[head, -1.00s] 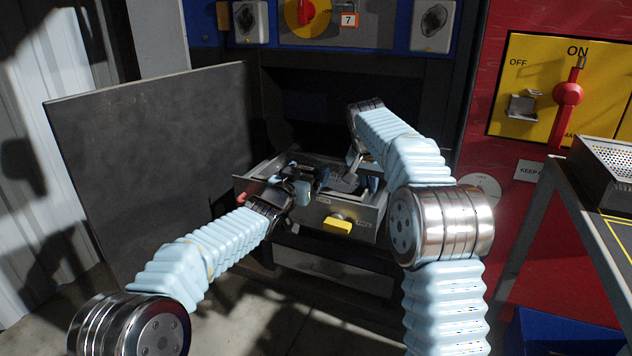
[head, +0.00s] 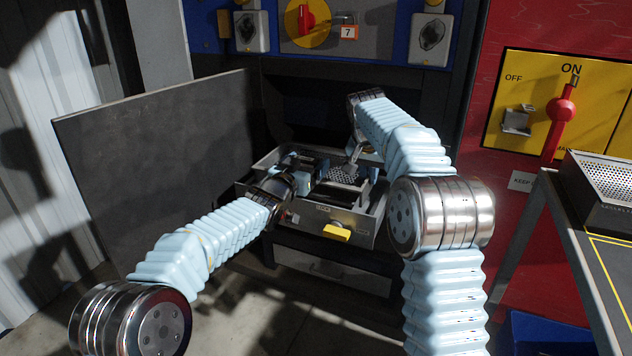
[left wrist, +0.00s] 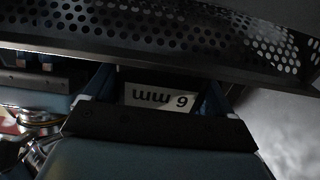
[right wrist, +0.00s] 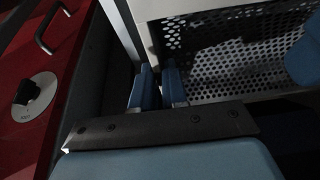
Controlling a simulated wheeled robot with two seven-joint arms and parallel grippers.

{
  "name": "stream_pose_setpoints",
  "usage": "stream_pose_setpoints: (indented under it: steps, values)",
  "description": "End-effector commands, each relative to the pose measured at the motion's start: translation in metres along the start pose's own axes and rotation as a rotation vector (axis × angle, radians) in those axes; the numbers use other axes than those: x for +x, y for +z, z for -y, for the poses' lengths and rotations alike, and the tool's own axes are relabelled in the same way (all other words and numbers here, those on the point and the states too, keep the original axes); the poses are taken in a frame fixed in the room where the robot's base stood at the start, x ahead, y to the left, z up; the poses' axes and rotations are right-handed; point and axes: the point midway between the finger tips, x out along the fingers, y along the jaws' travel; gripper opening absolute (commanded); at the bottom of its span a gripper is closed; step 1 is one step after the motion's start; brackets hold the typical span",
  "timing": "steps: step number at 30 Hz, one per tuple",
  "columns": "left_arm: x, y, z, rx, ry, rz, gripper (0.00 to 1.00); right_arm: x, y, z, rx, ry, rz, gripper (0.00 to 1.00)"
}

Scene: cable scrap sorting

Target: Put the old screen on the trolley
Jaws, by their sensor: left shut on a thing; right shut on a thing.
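The old screen (head: 345,174) is a perforated metal piece at the open drawer (head: 362,227) of the machine. I cannot tell whether it rests in the drawer or is just lifted. My left gripper (head: 290,184) is shut on its left part; in the left wrist view a white "mm" label (left wrist: 158,97) shows upside down between the fingers, below dark mesh (left wrist: 150,38). My right gripper (head: 352,160) is shut on its right part; in the right wrist view the fingers (right wrist: 160,88) are close together beside mesh (right wrist: 235,62). The trolley (head: 585,225) stands at the right.
Another perforated box-like screen (head: 605,190) sits on the trolley, behind a yellow-outlined area. A large dark panel (head: 150,170) stands left. The drawer has a yellow handle (head: 337,233). A red lever (head: 560,110) is at ON. A blue box (head: 560,335) is under the trolley.

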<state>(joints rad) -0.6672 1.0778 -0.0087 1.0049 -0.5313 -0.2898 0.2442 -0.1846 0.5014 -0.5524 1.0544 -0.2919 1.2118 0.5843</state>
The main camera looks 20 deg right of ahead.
Motion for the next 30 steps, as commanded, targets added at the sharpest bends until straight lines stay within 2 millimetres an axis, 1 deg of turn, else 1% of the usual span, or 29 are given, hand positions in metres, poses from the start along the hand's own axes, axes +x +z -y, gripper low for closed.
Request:
stream_pose_setpoints:
  steps: [1,14,17,20,23,30]
  values:
    - [0.000,-0.002,0.000,0.004,0.000,-0.003,0.09,-0.002,-0.001,0.000,0.001,-0.001,-0.002,0.00]
    - [0.000,-0.002,0.000,0.004,0.001,-0.003,0.09,-0.001,-0.001,0.000,0.001,-0.001,-0.002,0.00]
    - [0.000,-0.005,0.000,0.004,0.001,-0.003,0.09,-0.004,-0.002,0.000,0.001,-0.001,-0.003,0.00]
    - [0.000,-0.013,0.000,0.004,0.000,-0.003,0.09,-0.012,-0.005,0.000,0.001,-0.001,-0.003,0.00]
    - [0.000,-0.029,0.000,0.004,0.000,-0.004,0.09,-0.026,-0.011,0.000,0.001,-0.001,-0.003,0.00]
    - [0.000,-0.079,0.000,0.004,0.000,-0.003,0.09,-0.072,-0.030,0.000,0.001,-0.001,-0.003,0.00]
